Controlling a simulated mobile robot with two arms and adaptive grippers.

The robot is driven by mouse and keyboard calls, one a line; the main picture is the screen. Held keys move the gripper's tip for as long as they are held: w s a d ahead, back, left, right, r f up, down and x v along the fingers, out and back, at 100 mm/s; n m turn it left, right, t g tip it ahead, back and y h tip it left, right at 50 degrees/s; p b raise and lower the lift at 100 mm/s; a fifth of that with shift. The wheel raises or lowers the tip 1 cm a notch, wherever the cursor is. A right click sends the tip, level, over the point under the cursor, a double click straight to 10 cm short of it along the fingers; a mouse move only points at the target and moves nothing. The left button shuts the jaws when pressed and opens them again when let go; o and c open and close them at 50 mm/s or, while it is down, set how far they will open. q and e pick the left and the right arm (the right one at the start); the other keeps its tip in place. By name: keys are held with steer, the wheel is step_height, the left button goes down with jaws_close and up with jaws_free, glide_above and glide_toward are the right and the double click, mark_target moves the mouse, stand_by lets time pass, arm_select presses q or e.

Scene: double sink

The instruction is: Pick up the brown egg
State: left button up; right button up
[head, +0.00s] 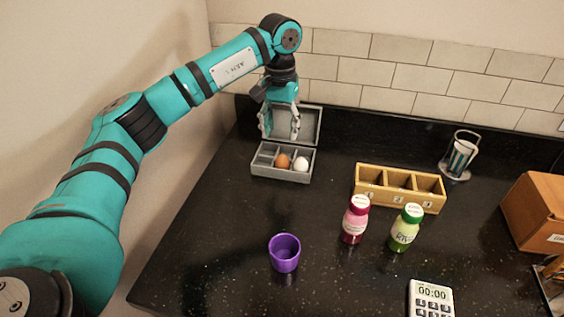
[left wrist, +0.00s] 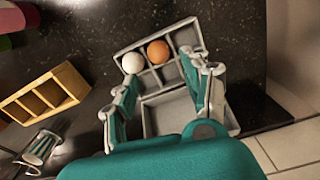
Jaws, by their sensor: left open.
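The brown egg (head: 283,161) sits in a compartment of the grey egg box (head: 268,171), with a white egg (head: 301,164) beside it. The box's lid (head: 308,126) stands open at the back. My left gripper (head: 281,133) is above the box near its lid, open and empty, pointing down. In the left wrist view, the brown egg (left wrist: 158,52) and white egg (left wrist: 133,63) lie beyond the fingertips of the left gripper (left wrist: 155,77); nothing is between the fingers' pads. My right gripper is not in view.
A wooden box with compartments (head: 372,200) stands to the right. A pink-red bottle (head: 355,220), a green bottle (head: 405,229) and a purple cup (head: 285,254) stand in front. The left counter is clear.

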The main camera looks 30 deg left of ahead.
mark_target(282, 155)
arm_select(q)
step_height(282, 155, down, 3)
steer(key=shift+f, duration=0.15)
steer(key=shift+f+p, duration=0.5)
steer(key=shift+f, duration=0.05)
step_height(282, 155, down, 4)
steer(key=shift+w+d+f+p, duration=0.1)
steer(key=shift+d+f+p, duration=0.1)
steer(key=shift+p, duration=0.4)
steer(key=shift+c, duration=0.4)
steer(key=c, duration=0.4)
